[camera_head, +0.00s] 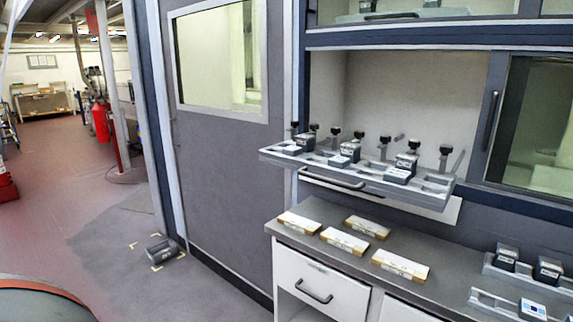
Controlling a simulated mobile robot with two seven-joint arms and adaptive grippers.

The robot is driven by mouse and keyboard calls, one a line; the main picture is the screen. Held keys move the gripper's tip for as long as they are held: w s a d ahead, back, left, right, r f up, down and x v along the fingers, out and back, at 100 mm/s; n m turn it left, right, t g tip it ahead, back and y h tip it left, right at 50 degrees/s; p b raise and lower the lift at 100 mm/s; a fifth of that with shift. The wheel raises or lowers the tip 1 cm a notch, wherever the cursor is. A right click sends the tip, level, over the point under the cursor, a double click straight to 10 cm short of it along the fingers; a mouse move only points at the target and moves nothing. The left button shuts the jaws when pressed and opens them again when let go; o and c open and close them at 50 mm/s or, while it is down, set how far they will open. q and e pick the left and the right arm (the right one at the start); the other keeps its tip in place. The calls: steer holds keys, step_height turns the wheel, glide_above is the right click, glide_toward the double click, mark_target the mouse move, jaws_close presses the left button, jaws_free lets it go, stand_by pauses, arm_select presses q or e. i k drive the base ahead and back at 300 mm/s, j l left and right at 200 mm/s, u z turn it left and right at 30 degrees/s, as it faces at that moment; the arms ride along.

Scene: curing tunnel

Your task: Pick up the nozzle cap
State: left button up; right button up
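I cannot pick out a nozzle cap for certain. A grey rack (430,197) juts out of the cabinet opening and carries several small dark blocks with pale fronts, such as the block at its right part (402,168). Several black round-topped knobs stand along the rack, one of them near its right end (445,150). These parts are too small to tell which, if any, is the cap. Neither of my grippers shows in the head view.
Several white-and-tan boxes (400,265) lie on the grey counter (310,208) below the rack. More dark blocks sit in trays (492,268) at the right. A dark block (162,250) lies on the floor between yellow corner marks. The floor at left (90,215) is mostly clear.

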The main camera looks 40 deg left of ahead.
mark_target(338, 162)
steer(key=u, duration=0.8)
steer(key=j+z, duration=0.1)
steer(key=z, duration=0.3)
steer(key=i+j+z, duration=0.1)
steer(key=z, duration=0.3)
steer(key=j+z, duration=0.2)
steer(key=z, duration=0.2)
steer(key=j+z, duration=0.3)
steer(key=j, duration=0.15)
steer(key=k+j+z, duration=0.15)
steer(key=j+z, duration=0.2)
steer(key=k+j, duration=0.1)
steer(key=j, duration=0.25)
steer(key=j+z, duration=0.15)
steer(key=j, duration=0.2)
steer(key=k+j, duration=0.15)
steer(key=j, duration=0.2)
steer(key=z, duration=0.05)
